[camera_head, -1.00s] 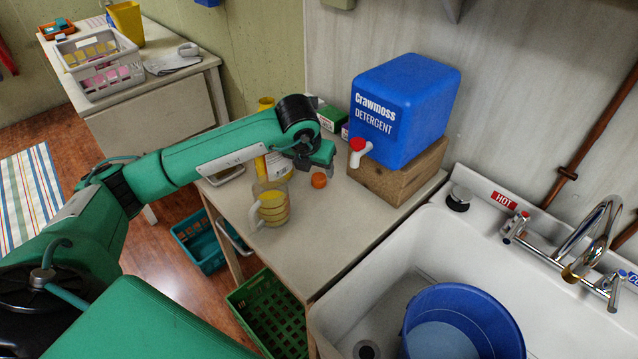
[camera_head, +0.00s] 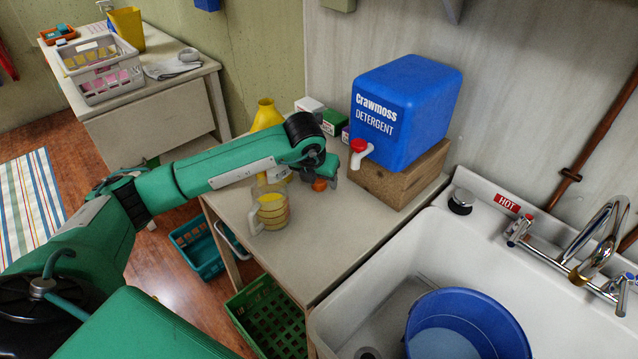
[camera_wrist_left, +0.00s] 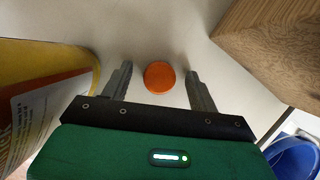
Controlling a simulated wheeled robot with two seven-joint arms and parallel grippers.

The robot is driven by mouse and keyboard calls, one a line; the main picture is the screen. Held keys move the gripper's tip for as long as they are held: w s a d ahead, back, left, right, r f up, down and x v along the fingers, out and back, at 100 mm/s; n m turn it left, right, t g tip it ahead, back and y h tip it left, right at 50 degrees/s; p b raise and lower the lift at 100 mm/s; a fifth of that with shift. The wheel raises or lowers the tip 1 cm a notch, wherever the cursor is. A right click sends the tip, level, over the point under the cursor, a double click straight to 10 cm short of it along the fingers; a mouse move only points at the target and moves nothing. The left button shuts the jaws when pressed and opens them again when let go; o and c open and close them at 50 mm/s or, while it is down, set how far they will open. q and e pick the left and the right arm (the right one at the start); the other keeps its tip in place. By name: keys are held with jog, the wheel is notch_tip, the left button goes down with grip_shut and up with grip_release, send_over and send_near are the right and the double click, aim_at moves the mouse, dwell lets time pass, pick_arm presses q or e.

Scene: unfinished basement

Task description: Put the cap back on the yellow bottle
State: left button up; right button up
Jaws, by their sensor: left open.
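The orange cap (camera_wrist_left: 159,76) lies on the table between the two open fingers of my left gripper (camera_wrist_left: 158,92), with a gap to each finger. In the head view the cap (camera_head: 320,185) is partly hidden by my left gripper (camera_head: 325,178). The yellow bottle (camera_head: 267,114) stands on the table behind my left arm, which hides much of it. In the left wrist view a yellow shape with a label (camera_wrist_left: 40,100), likely the bottle, is at the left, close to the gripper. My right gripper is not in view.
A blue detergent container (camera_head: 410,105) with a red-and-white tap rests on a wooden block (camera_head: 395,178) to the right. A white sink (camera_head: 440,255) holds a blue bucket (camera_head: 465,300). Small boxes (camera_head: 330,120) stand behind.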

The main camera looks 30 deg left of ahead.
pick_arm(q)
jog(key=c, duration=1.1)
jog(key=shift+o, duration=0.2)
jog(key=shift+r, duration=0.1)
jog(key=shift+r+p, duration=0.35)
jog(key=shift+r, duration=0.2)
notch_tip(320, 180, up, 13)
jog(key=p, duration=0.6)
notch_tip(320, 180, up, 4)
jog(key=p, duration=0.2)
send_over(319, 180)
jog(key=shift+v, duration=0.9)
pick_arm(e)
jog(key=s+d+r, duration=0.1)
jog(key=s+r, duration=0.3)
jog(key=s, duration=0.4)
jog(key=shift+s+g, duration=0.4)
pick_arm(q)
jog(key=shift+w, duration=0.2)
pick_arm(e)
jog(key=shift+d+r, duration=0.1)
